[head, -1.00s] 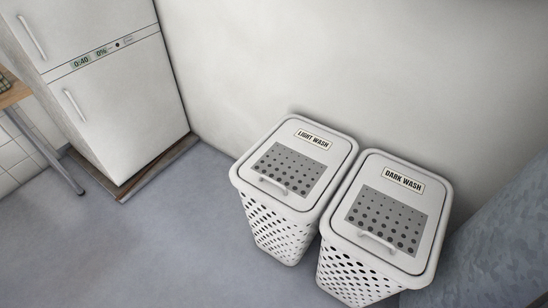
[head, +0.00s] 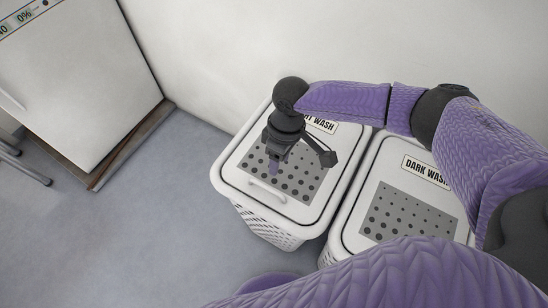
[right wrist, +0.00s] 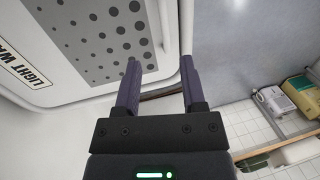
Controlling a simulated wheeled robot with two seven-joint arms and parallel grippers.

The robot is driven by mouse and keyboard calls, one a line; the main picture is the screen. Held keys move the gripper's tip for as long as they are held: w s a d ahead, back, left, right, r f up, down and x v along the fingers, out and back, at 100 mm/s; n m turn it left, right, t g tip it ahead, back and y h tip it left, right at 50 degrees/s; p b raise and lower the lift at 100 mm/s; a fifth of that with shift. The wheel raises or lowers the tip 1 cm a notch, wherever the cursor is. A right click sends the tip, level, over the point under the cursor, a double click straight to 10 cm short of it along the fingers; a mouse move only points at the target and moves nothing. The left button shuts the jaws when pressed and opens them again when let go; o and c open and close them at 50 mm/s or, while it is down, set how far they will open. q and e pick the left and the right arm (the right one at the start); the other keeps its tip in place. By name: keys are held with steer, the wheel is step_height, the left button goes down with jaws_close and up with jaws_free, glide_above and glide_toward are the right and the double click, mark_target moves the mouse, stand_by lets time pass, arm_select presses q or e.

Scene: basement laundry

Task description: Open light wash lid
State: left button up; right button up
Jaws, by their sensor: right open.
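The light wash hamper's white lid (head: 233,171) is shut flat on its perforated basket (head: 265,229), and its label is partly covered by my right arm. Its pale bar handle (head: 266,191) lies at the front edge of the lid. My right gripper (head: 274,168) is over the lid, just behind the handle, with its fingers pointing down. In the right wrist view the open fingers (right wrist: 160,84) are apart with nothing between them. The dotted lid panel (right wrist: 98,38) shows beyond them. I cannot tell whether the fingers touch the lid. My left gripper is not in view.
The dark wash hamper (head: 377,178) stands close on the right, partly hidden by my purple arm. A white wall is right behind both hampers. The floor (head: 160,220) between is clear.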

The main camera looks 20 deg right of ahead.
mark_target(274, 191)
steer(key=f+b, duration=0.1)
steer(key=f, duration=0.2)
steer(key=s+a+f+b, duration=0.1)
steer(key=f+b, duration=0.2)
steer(key=f, duration=0.2)
steer(key=shift+s+a+f+b, duration=0.2)
steer(key=shift+s+f+b, duration=0.1)
steer(key=shift+f+b, duration=0.05)
steer(key=shift+a+f, duration=0.15)
steer(key=shift+f, duration=0.3)
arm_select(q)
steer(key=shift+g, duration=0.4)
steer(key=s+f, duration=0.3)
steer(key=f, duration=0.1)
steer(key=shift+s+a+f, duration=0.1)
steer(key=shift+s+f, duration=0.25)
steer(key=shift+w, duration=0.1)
arm_select(e)
steer(key=shift+r, duration=0.1)
steer(key=shift+c, duration=0.5)
jaws_close()
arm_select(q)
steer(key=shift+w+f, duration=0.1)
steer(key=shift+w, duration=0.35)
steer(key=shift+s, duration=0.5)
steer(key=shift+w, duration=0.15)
